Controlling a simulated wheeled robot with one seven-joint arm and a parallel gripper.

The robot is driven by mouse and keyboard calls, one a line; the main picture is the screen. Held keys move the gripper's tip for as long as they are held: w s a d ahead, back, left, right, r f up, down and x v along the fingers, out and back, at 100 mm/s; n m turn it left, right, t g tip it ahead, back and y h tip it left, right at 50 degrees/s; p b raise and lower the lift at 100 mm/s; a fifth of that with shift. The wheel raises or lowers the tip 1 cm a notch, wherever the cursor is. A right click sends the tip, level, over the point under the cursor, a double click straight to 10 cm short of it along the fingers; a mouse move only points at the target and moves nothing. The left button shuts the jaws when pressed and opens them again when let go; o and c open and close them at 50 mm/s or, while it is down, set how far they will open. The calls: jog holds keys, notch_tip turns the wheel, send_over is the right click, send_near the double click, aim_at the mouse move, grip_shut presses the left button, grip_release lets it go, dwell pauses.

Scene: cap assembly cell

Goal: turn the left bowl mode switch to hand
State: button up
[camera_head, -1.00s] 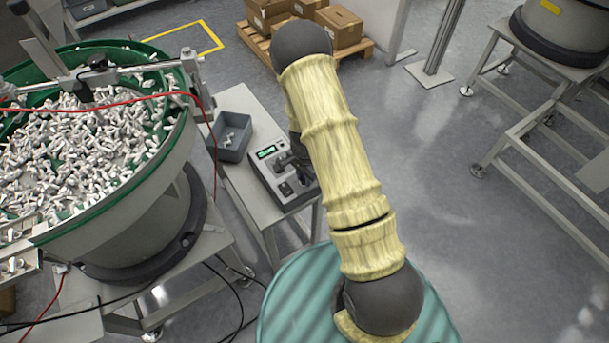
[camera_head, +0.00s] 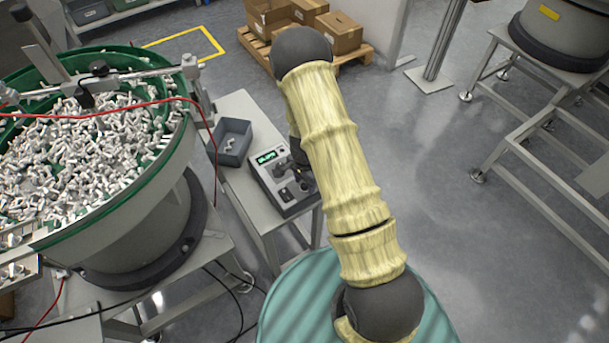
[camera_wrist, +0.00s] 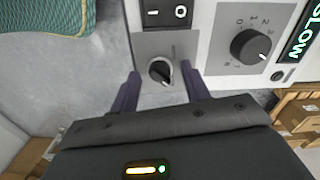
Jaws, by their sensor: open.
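The mode switch (camera_wrist: 161,71) is a small dark round knob with a pale mark, on a grey plate of the control box (camera_wrist: 205,40) in the wrist view. My gripper (camera_wrist: 160,74) is open, with one dark finger on each side of the knob. Gaps show between the fingers and the knob. I cannot read which position the knob is set to. In the head view the control box (camera_head: 293,207) stands on a small table beside the left bowl (camera_head: 150,225); my arm partly hides it, and the fingers are hard to make out.
A numbered dial (camera_wrist: 249,46), a rocker switch (camera_wrist: 167,13) and a green display reading SLOW (camera_wrist: 300,37) sit close to the knob. A grey bin (camera_head: 231,143) stands beside the box. A red cable (camera_head: 120,109) crosses the bowl.

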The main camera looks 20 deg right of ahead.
aim_at(304, 184)
notch_tip(304, 184, up, 17)
jog(key=shift+r+p, duration=0.2)
jog(key=shift+p, duration=0.15)
dwell(0.6)
jog(key=s+r+n+t+p, duration=0.2)
jog(key=s+r+n+p, duration=0.1)
jog(key=s+r+n, duration=0.9)
notch_tip(304, 184, up, 3)
jog(key=s, duration=0.2)
jog(key=shift+s+d+t, duration=0.15)
jog(key=shift+s+t, duration=0.15)
